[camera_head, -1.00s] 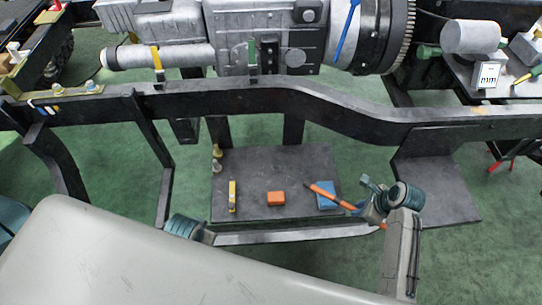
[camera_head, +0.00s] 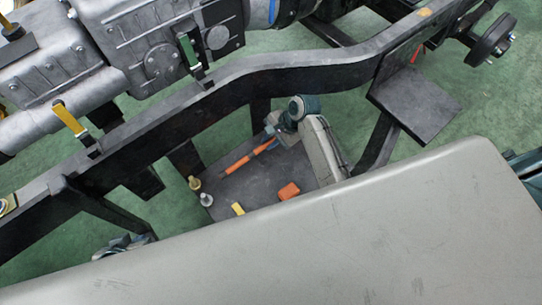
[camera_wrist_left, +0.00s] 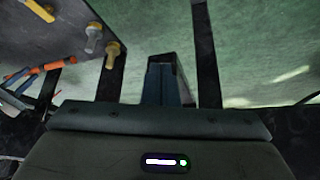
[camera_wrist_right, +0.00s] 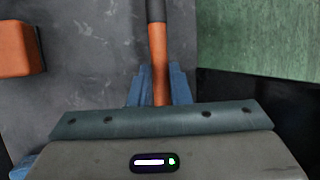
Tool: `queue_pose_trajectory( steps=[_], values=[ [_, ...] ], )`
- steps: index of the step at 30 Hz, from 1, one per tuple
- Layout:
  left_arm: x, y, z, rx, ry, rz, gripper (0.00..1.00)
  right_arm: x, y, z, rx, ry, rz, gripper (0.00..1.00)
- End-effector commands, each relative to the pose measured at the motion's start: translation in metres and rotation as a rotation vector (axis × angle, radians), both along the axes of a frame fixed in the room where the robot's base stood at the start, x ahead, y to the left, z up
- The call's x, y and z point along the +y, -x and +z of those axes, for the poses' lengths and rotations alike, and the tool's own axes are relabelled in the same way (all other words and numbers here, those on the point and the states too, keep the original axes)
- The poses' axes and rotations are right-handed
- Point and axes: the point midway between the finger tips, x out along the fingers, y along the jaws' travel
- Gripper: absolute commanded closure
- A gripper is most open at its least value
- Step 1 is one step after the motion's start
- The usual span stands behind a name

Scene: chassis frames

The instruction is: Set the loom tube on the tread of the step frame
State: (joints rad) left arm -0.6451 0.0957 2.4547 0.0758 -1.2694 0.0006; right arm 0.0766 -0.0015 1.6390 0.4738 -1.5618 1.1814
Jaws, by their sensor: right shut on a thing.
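The loom tube, an orange rod with dark sections (camera_head: 246,158), slants over the dark plate in the head view. My right gripper (camera_head: 271,133) is shut on it; in the right wrist view the tube (camera_wrist_right: 158,60) runs up between the fingers. The left wrist view also shows the tube (camera_wrist_left: 45,69). A dark flat tread-like plate (camera_head: 416,104) juts out below the frame rail at the right; I cannot tell for sure that it is the step frame's tread. My left gripper (camera_head: 122,244) is low at the left, apart from the tube; its finger gap is unclear.
The dark lower plate (camera_head: 225,194) carries an orange block (camera_head: 289,191), a yellow piece (camera_head: 238,208) and two bolts (camera_head: 206,199). A black chassis rail (camera_head: 300,70) crosses above it. My grey body hides the foreground. Green floor is open at the right.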

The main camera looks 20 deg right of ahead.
Motion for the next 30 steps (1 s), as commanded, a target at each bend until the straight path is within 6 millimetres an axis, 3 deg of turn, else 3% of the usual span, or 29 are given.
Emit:
queue_pose_trajectory(
  steps=[12,24,25,26,30],
  values=[
    [-0.01,-0.008,-0.012,-0.099,0.055,0.004,1.0,0.0,0.0,-0.05,0.002,-0.001,-0.002,1.0],
    [-0.01,-0.009,-0.009,-0.103,0.056,0.004,1.0,0.0,0.0,-0.054,0.001,-0.001,-0.003,1.0],
    [-0.01,-0.009,-0.01,-0.101,0.055,0.004,1.0,0.0,0.0,-0.055,0.001,0.0,-0.002,0.79],
    [-0.01,-0.009,-0.01,-0.101,0.055,0.004,1.0,0.0,0.0,-0.055,0.0,-0.001,-0.002,0.74],
    [-0.01,-0.009,-0.01,-0.102,0.055,0.004,1.0,0.0,0.001,-0.055,0.002,0.0,-0.002,0.74]
  ],
)
